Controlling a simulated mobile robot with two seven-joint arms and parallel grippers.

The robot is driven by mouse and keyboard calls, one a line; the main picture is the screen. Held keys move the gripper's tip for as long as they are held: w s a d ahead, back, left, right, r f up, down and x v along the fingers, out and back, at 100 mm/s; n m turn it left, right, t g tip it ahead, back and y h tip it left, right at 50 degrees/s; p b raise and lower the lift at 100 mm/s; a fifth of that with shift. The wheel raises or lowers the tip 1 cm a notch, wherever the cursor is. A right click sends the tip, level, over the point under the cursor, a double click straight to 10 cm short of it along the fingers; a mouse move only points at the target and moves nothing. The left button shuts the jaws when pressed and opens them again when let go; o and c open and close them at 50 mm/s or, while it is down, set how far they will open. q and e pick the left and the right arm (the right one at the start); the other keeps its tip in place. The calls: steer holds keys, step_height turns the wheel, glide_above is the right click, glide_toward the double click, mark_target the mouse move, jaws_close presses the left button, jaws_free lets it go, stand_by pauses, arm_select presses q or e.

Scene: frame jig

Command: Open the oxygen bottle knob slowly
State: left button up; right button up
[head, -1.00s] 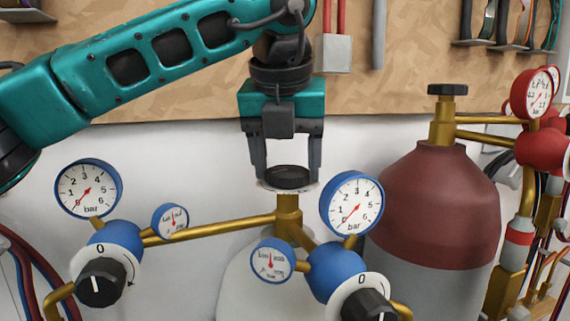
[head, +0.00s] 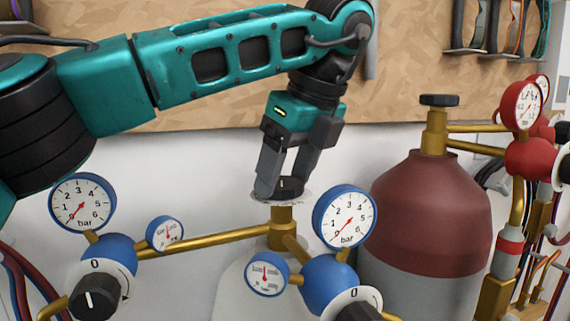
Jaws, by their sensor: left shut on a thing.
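The oxygen bottle (head: 243,286) is white and stands at the bottom middle of the head view, with a brass valve (head: 282,229) on top. Its dark knob (head: 290,186) sits on the valve above a pale disc. My left gripper (head: 282,186) reaches down from above and is shut on the knob, with its fingers on either side of it. The gripper is tilted and turned, and its fingers partly hide the knob. My right gripper is not in the view.
Blue-ringed gauges (head: 345,216) and black regulator knobs sit on brass pipes either side of the valve. A maroon and grey bottle (head: 432,215) with its own black knob (head: 439,100) stands to the right, beside red gauges (head: 528,104). A wooden tool board is behind.

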arm_select(q)
steer(key=shift+w+r+n+g+y+p, duration=0.1)
steer(key=shift+n+g+y+p, duration=0.1)
steer(key=shift+n+p, duration=0.3)
steer(key=shift+r+n+g+y+p, duration=0.1)
steer(key=shift+n+g+p, duration=0.1)
steer(key=shift+n, duration=0.5)
steer(key=shift+n+p, duration=0.3)
steer(key=shift+n, duration=0.2)
steer(key=shift+d+f+n+g, duration=0.1)
steer(key=shift+n+g, duration=0.2)
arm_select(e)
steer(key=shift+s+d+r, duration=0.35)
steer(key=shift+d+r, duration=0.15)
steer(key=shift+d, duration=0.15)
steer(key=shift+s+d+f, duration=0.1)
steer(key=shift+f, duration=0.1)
arm_select(q)
steer(key=o, duration=1.1)
steer(key=shift+f, duration=0.1)
steer(key=shift+c, duration=0.2)
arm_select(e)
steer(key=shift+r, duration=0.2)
